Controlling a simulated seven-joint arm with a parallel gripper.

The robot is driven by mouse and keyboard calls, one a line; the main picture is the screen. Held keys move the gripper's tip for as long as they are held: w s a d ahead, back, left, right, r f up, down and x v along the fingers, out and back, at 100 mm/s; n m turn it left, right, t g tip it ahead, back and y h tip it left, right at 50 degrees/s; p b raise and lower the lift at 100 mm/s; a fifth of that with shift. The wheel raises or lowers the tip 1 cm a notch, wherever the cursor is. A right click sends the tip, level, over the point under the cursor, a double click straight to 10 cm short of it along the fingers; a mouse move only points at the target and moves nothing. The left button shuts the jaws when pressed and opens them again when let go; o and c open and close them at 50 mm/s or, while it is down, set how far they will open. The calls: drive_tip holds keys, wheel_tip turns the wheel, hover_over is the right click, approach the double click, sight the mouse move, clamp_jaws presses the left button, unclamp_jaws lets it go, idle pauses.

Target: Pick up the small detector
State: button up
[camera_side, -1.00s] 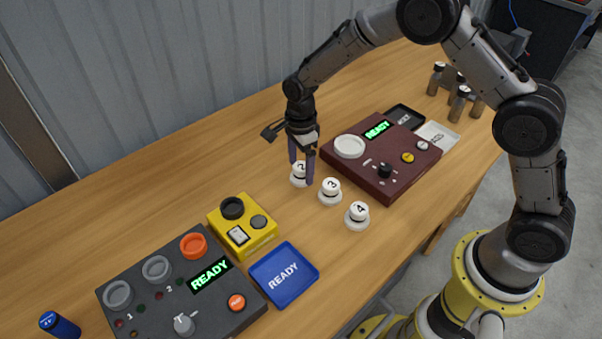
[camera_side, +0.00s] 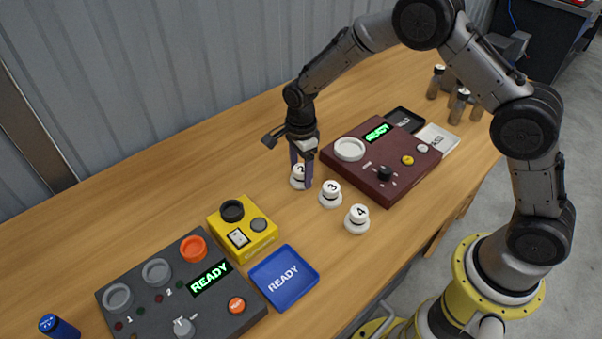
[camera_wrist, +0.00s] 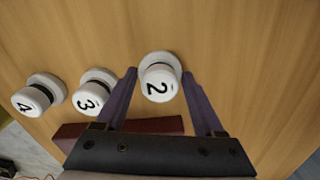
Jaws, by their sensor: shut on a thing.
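Three small white round detectors with black numbers stand in a row on the wooden table. Detector 2 (camera_side: 298,171) is between my gripper's fingers, and my gripper (camera_side: 301,175) is shut on it. In the wrist view, detector 2 (camera_wrist: 159,84) sits between the two purple fingertips (camera_wrist: 160,73), its base appearing to rest on the table. Detector 3 (camera_side: 330,189) and detector 4 (camera_side: 357,214) stand free beside it; in the wrist view they are to the left, detector 3 (camera_wrist: 92,98) and detector 4 (camera_wrist: 32,103).
A dark red panel (camera_side: 400,178) stands close to the right of my gripper. A yellow box (camera_side: 258,240), a blue READY tray (camera_side: 310,281) and a dark grey panel (camera_side: 215,315) are front left. Several brown bottles (camera_side: 459,105) stand back right. The table behind my gripper is clear.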

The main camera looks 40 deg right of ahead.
drive_tip(key=shift+r, duration=0.15)
drive_tip(key=shift+r, duration=0.2)
drive_tip(key=r, duration=0.3)
drive_tip(key=shift+s+r, duration=0.15)
drive_tip(key=shift+s, duration=0.15)
drive_tip(key=s+d+r, duration=0.2)
drive_tip(key=s+r, duration=0.7)
drive_tip(key=s, duration=0.4)
drive_tip(key=w+d+f, duration=0.2)
drive_tip(key=w+d, duration=0.9)
drive_tip(key=d, duration=0.1)
drive_tip(key=shift+s+d+f, duration=0.15)
drive_tip(key=shift+f, duration=2.6)
drive_tip(key=shift+f, duration=0.6)
